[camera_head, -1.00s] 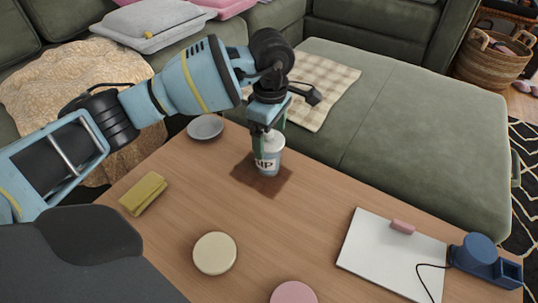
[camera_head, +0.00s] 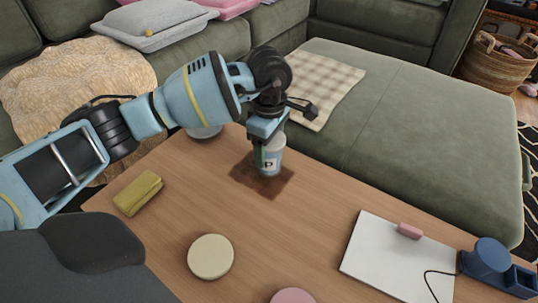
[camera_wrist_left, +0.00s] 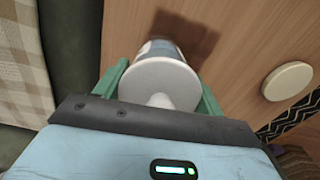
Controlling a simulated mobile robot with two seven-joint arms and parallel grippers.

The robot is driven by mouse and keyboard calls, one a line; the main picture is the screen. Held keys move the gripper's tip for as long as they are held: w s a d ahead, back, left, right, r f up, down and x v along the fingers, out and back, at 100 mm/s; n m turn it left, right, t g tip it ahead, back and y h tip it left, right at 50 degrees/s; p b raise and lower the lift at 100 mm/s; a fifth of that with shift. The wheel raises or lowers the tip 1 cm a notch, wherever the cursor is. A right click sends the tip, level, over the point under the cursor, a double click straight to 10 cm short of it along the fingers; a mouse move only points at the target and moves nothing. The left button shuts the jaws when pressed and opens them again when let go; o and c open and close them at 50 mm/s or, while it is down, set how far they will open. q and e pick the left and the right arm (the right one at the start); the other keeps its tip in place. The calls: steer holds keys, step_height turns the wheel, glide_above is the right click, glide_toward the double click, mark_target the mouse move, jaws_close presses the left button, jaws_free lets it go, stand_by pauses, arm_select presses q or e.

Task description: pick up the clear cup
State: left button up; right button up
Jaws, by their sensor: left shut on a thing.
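The cup (camera_head: 271,160) is pale grey-blue with dark lettering and stands upright on a brown square mat (camera_head: 250,184) on the wooden table. In the left wrist view a white round lid with a small knob (camera_wrist_left: 158,82) tops it. My left gripper (camera_head: 265,147) points down over the cup. Its green fingers lie on both sides of the cup, just below the lid, and are shut on it. I cannot tell any gap between the cup's base and the mat. My right gripper is out of view.
A yellow sponge (camera_head: 138,193), a cream disc (camera_head: 211,257) and a pink disc (camera_head: 292,297) lie on the table. A grey dish (camera_head: 206,132) is partly behind my left arm. A white board (camera_head: 395,258) and a blue device (camera_head: 490,262) are at right. A green sofa borders the table.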

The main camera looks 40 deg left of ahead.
arm_select(q)
steer(key=shift+r, duration=0.1)
steer(key=shift+c, duration=0.3)
step_height(320, 180, up, 4)
steer(key=shift+f+p, duration=0.1)
steer(key=shift+p, duration=0.95)
steer(key=s+d+p, duration=0.1)
steer(key=s+p, duration=0.1)
steer(key=s, duration=0.6)
steer(key=s+d+r+p, duration=0.1)
steer(key=s+d+p, duration=0.1)
steer(key=s, duration=0.5)
steer(key=shift+s+p, duration=0.35)
steer(key=shift+p, duration=0.25)
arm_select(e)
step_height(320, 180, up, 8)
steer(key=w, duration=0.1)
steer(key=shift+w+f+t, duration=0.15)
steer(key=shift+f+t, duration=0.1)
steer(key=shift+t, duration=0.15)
arm_select(q)
steer(key=shift+d, duration=0.15)
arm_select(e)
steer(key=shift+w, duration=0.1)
